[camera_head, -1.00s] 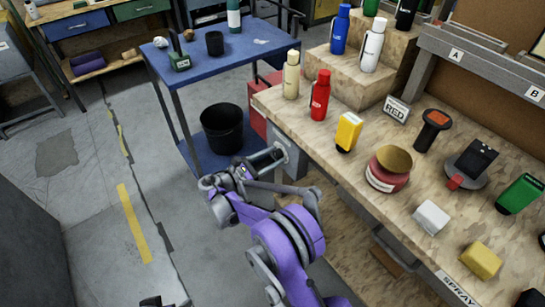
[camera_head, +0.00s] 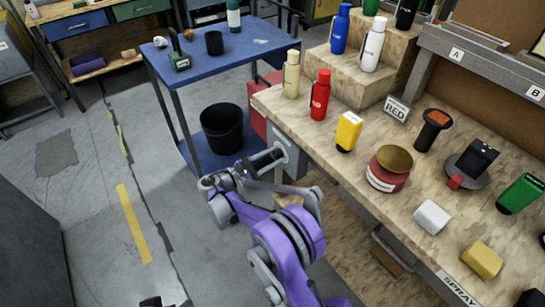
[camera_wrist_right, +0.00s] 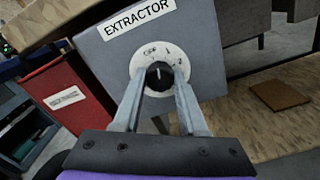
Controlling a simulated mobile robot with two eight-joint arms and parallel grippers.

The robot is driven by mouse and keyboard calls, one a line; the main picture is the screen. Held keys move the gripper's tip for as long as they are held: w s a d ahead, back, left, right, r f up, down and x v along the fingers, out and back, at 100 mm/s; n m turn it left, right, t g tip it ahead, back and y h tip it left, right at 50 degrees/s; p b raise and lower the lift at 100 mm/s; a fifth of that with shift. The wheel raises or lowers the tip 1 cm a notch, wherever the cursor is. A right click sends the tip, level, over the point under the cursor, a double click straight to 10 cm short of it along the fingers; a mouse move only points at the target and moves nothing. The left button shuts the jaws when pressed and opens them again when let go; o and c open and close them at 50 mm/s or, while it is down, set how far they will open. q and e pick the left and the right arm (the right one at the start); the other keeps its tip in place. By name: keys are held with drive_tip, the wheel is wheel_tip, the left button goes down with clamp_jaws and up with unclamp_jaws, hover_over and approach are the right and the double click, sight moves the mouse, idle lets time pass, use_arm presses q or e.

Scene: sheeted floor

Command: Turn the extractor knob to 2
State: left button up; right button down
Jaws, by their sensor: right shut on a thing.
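The extractor box (camera_wrist_right: 205,40) is a grey panel labelled EXTRACTOR, with a white round dial (camera_wrist_right: 178,58) and a dark knob (camera_wrist_right: 159,77) in the right wrist view. The dial shows OFF, 1 and 2; the knob's white line points roughly upward in that view. My right gripper (camera_wrist_right: 158,92) is shut on the knob, one finger on each side. In the head view my right gripper (camera_head: 268,158) reaches the box (camera_head: 290,152) under the bench's left end; the knob is hidden there. A small dark part at the bottom edge may be my left gripper (camera_head: 150,301); its fingers do not show clearly.
The wooden bench (camera_head: 335,175) stands just above and right of the box, with several bottles and blocks on it. A red bin (camera_wrist_right: 70,97) is beside the box. A blue cart (camera_head: 265,68) with a black bucket (camera_head: 222,130) stands behind. The floor at left is clear.

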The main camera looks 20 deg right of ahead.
drive_tip(key=m, duration=1.2)
drive_tip(key=shift+m, duration=0.3)
idle(0.4)
drive_tip(key=shift+c, duration=2.3)
unclamp_jaws()
drive_tip(key=p+v, duration=0.1)
drive_tip(key=v, duration=1)
drive_tip(key=shift+d, duration=0.1)
